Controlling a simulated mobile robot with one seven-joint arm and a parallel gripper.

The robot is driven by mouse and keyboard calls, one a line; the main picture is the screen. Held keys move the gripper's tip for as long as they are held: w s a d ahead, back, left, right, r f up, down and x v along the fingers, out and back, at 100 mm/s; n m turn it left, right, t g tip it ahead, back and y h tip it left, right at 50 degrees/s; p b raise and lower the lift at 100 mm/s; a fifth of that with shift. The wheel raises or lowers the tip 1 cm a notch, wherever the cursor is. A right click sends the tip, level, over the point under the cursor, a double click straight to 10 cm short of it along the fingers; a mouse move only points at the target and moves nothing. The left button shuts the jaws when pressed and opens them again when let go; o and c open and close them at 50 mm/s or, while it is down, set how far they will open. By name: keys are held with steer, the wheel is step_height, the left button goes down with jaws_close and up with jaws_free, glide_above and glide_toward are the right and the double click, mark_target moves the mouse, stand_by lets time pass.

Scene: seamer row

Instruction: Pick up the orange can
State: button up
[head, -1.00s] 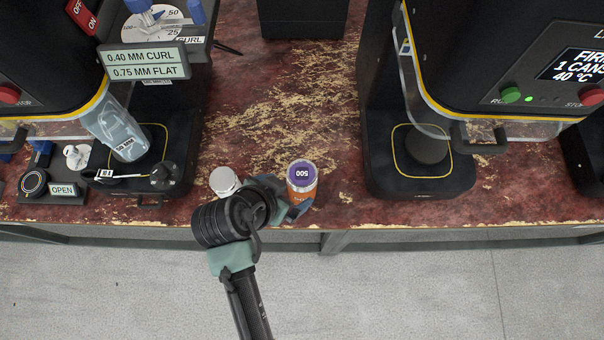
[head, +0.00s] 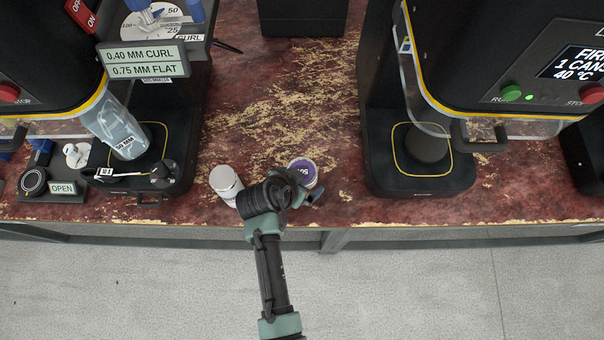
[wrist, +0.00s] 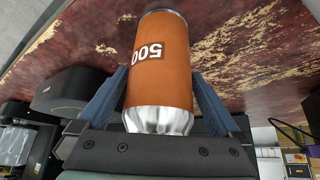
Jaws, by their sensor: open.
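The orange can (wrist: 158,70) stands on the worn red bench near its front edge; the wrist view shows its orange side with an inverted "500" and a silver tapered end. In the head view its purple top (head: 303,172) shows, and my arm hides most of its side. My gripper (wrist: 158,80) is open, with one blue finger on each side of the can. I cannot tell whether either finger touches it. In the head view my gripper (head: 304,188) is at the can's near side.
A white can (head: 226,184) stands close on the left, beside my wrist. A black machine with a clear guard (head: 119,128) stands at left, and another machine (head: 422,180) at right. The bench between the can and the right machine is clear.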

jaws_close()
steer(key=shift+w, duration=0.1)
stand_by(0.5)
